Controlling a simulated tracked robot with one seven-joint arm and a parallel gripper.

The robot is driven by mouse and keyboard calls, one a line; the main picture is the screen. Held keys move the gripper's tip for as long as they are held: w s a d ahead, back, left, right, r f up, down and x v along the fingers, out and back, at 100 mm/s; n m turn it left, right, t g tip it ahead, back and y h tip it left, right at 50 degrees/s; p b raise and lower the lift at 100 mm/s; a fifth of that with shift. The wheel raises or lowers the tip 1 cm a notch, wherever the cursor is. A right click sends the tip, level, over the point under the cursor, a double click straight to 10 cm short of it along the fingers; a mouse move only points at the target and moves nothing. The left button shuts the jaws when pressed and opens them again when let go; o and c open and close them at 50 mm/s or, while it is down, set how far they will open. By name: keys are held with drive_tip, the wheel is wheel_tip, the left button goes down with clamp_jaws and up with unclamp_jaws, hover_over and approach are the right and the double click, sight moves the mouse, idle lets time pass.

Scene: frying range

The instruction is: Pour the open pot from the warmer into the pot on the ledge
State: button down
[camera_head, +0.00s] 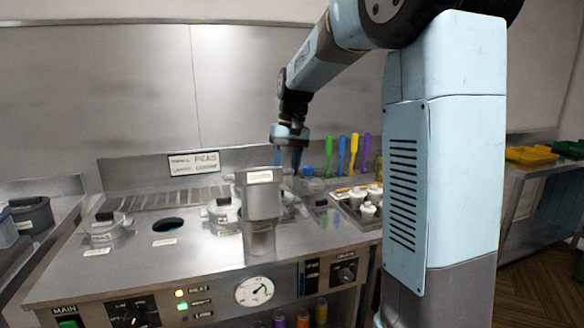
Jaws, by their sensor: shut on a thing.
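My gripper (287,160) is shut on the rim of a grey metal pot (263,200) with a white label, on the pot's right side. The held pot is above the range top and looks nearly upright; its contents are not visible. A second metal pot (258,240) with a label stands at the front of the range, directly below the held pot in the picture. The held pot covers its mouth, so I cannot tell whether they touch. The warmer (140,262) has an empty dark round well (168,225) at left of centre.
Lidded pots (107,228) (222,213) sit on either side of the empty well. A tray of white cups (367,208) is to the right, with coloured-handled utensils (341,153) behind. A sign (194,163) stands at the back. A dial (254,291) is on the front panel.

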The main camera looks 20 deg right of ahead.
drive_tip(key=shift+s+t, duration=0.25)
drive_tip(key=shift+t, duration=0.55)
drive_tip(key=shift+s+f+t, duration=0.1)
drive_tip(key=shift+f+t, duration=0.15)
drive_tip(key=shift+t, duration=0.6)
drive_tip(key=shift+s+f+t, duration=0.1)
drive_tip(key=shift+f+t, duration=0.15)
drive_tip(key=shift+t, duration=0.6)
drive_tip(key=shift+w+r, duration=0.1)
drive_tip(key=shift+r, duration=1.3)
